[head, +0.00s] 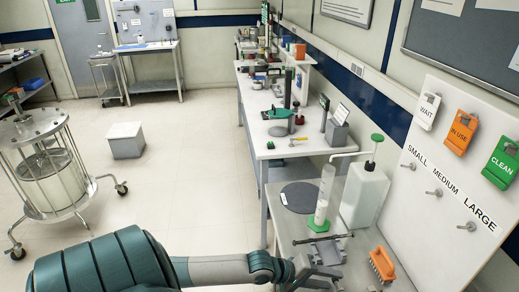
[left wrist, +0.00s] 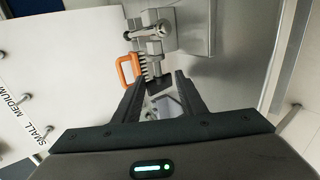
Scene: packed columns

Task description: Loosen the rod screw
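A grey metal clamp fixture (head: 326,252) with a thin dark rod (head: 322,239) across it stands on the near bench. In the left wrist view the metal fixture (left wrist: 150,32) has a round silver knob (left wrist: 166,29), which looks like a screw head; I cannot be sure that it is the rod screw. My left gripper (left wrist: 158,80) is open, its two dark fingers apart and pointing toward the fixture, short of the knob. In the head view my left arm comes in from the bottom left, and its gripper (head: 308,273) is close beside the fixture. My right gripper is not in view.
A clear cylinder (head: 325,195) and a white bottle (head: 364,195) stand behind. A white pegboard (head: 450,190) rises on the right.

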